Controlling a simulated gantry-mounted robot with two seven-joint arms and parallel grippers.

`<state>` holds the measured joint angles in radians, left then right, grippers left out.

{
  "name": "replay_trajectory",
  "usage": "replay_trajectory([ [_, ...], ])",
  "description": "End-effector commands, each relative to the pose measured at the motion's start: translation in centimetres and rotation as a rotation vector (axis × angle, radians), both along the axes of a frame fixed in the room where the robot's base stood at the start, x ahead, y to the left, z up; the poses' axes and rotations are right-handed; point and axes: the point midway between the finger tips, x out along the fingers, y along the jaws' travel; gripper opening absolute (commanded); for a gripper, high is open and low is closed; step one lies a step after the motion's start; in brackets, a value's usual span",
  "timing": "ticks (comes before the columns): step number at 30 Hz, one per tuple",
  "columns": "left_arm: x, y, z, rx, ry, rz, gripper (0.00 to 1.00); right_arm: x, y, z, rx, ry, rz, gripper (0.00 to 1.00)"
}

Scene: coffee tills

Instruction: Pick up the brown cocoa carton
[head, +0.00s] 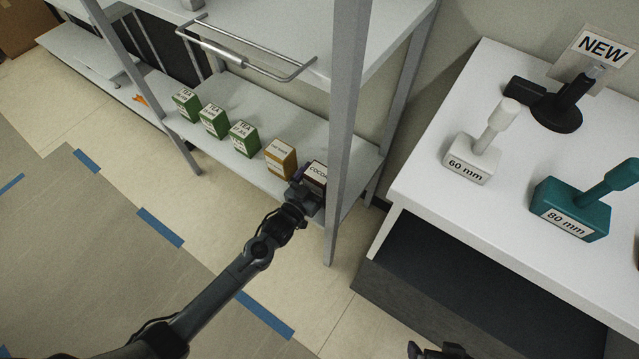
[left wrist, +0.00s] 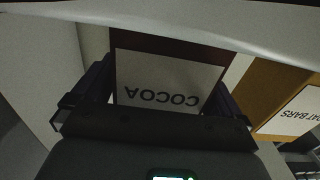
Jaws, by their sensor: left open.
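The brown cocoa carton (head: 317,173), with a white top label reading COCOA, stands at the right end of the row on the lower shelf. My left gripper (head: 304,190) reaches it from the front and hides part of it. In the left wrist view the carton (left wrist: 165,82) shows upside down between the two spread fingers, one on each side. The jaws are open around it; I cannot tell whether they touch it. A dark part at the bottom edge of the head view seems to be my right gripper (head: 437,350), mostly cut off.
An orange-brown oat bars carton (head: 280,159) stands just left of the cocoa. Several green tea cartons (head: 243,139) stand further left. A shelf post (head: 345,130) rises close to the cocoa's right. A white counter (head: 430,180) with tampers is at right.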

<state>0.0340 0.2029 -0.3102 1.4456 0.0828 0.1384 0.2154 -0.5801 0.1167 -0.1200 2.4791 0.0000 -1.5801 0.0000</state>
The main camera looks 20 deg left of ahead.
Motion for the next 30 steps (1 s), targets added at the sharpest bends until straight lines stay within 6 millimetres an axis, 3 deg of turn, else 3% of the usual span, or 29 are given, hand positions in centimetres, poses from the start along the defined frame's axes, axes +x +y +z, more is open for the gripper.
replay_trajectory([
  [6,0.0,0.0,0.0,0.0,0.001,0.0,1.0,0.0,0.0,0.1,0.0,0.0,0.0,1.0],
  [16,0.0,0.0,0.0,0.0,0.001,0.0,0.51,0.0,-0.1,0.0,-0.005,-0.001,0.004,1.0],
  [24,0.0,0.0,0.4,0.0,-0.001,0.0,0.51,0.0,-0.1,0.3,-0.007,-0.001,0.004,1.0],
  [30,0.0,0.0,2.8,0.0,-0.002,-0.001,0.51,0.0,-0.1,1.9,-0.006,-0.001,0.004,1.0],
])
